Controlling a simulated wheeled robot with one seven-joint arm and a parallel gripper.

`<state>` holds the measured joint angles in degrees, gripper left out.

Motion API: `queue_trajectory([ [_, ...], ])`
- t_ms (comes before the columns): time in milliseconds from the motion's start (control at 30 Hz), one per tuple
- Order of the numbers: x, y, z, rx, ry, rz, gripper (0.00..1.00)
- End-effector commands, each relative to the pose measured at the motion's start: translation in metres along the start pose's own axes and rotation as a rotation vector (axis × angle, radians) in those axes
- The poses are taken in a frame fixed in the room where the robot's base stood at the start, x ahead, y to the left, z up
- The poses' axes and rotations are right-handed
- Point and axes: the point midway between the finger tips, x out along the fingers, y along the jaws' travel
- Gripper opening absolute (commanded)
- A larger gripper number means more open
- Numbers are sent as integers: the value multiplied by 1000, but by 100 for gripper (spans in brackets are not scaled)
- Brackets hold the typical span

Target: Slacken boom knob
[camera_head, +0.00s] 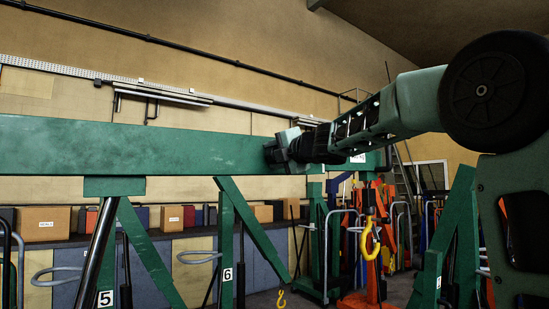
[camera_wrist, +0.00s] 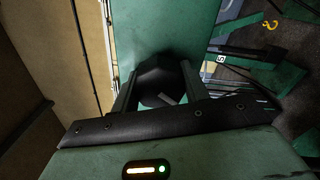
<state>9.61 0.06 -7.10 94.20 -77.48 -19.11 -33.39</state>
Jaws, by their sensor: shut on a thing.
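The boom knob (camera_wrist: 157,84) is a dark, faceted knob on the side of the green boom (camera_wrist: 172,28). In the wrist view my gripper (camera_wrist: 160,80) has one finger on each side of the knob and is shut on it. In the head view the long green boom (camera_head: 130,147) runs level from the left edge to my gripper (camera_head: 280,151), which meets its side from the right. There my gripper mostly hides the knob.
Green cranes with legs marked 5 (camera_head: 105,298) and 6 (camera_head: 227,274) stand below the boom. A yellow hook (camera_head: 370,241) hangs by an orange crane at right. Cardboard boxes (camera_head: 42,223) line a shelf along the back wall.

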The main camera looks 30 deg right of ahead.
Motion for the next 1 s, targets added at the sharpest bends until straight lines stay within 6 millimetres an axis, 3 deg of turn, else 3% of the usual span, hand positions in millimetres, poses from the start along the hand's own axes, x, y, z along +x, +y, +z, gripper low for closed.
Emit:
queue_trajectory([
  [533,0,-2,-1,-23,2,-3,22],
  [567,0,-2,-1,-23,2,-3,50],
  [633,0,-2,-1,-22,2,-3,67],
  [1000,-5,-1,0,-22,0,0,67],
])
